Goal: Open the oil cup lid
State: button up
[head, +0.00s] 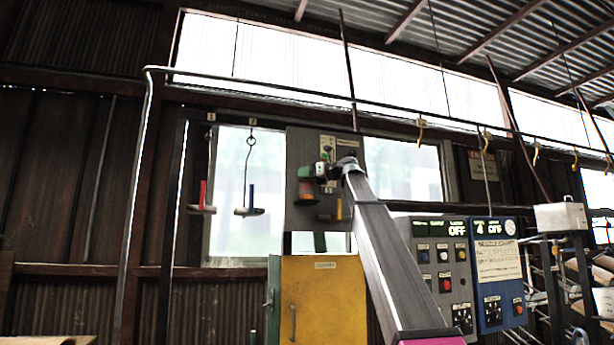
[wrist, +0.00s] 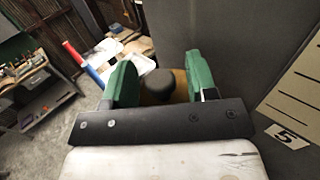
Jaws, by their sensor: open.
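The oil cup appears as a brass-brown body (wrist: 178,90) with a dark round lid or knob (wrist: 157,82) in the wrist view. My gripper (wrist: 159,76) is open, with one green finger on each side of the dark lid. The lid sits between the fingers; I cannot tell whether either finger touches it. In the head view my gripper (head: 318,172) is at the grey panel (head: 304,214) and is too small to read clearly. A small brass-yellow part (head: 338,210) shows on that panel just below it; I cannot tell whether it is the same cup.
The grey panel also fills the right of the wrist view, with a label marked 5 (wrist: 287,136). Hanging trays with a red rod (head: 203,193) and a blue rod (head: 251,197) are left of it. A yellow cabinet (head: 322,300) stands below; control boxes (head: 437,268) stand right.

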jog(key=c, duration=0.9)
